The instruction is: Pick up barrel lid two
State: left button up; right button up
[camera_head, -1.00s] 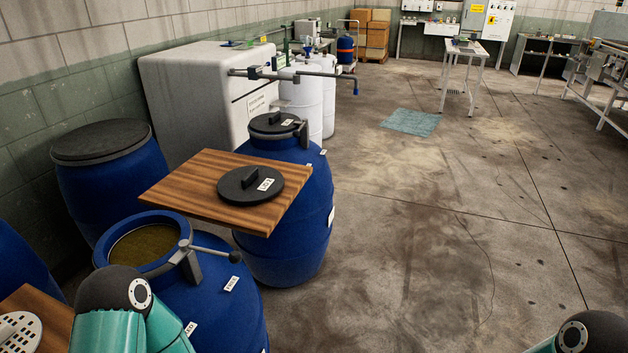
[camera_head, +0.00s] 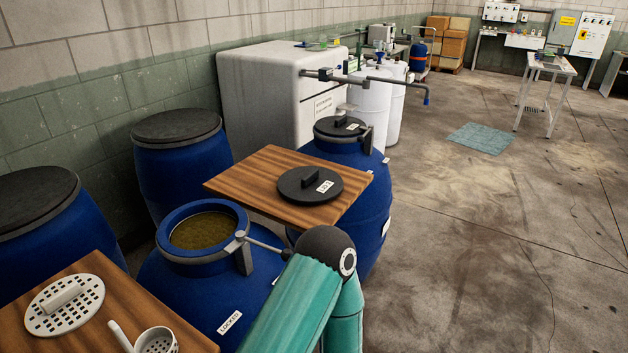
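A black round lid (camera_head: 310,185) with a raised bar handle and a small white label lies flat on a wooden board (camera_head: 250,178). I cannot read the label surely. An open blue barrel (camera_head: 170,280) stands in front of the board, with brownish contents and a grey clamp lever at its rim. A blue barrel behind the board wears another black lid (camera_head: 340,128), also labelled. Neither gripper is in the picture.
A second wooden board (camera_head: 180,330) at the bottom left holds a white perforated disc (camera_head: 65,305) and a perforated cup with a handle (camera_head: 155,341). Two black-topped blue barrels stand by the left wall.

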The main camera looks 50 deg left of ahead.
aim_at(307, 184)
jog(key=z, duration=0.1)
jog(key=i, duration=4.5)
jog(key=u, duration=2.4)
jog(key=i, duration=0.3)
jog(key=u, duration=2.35)
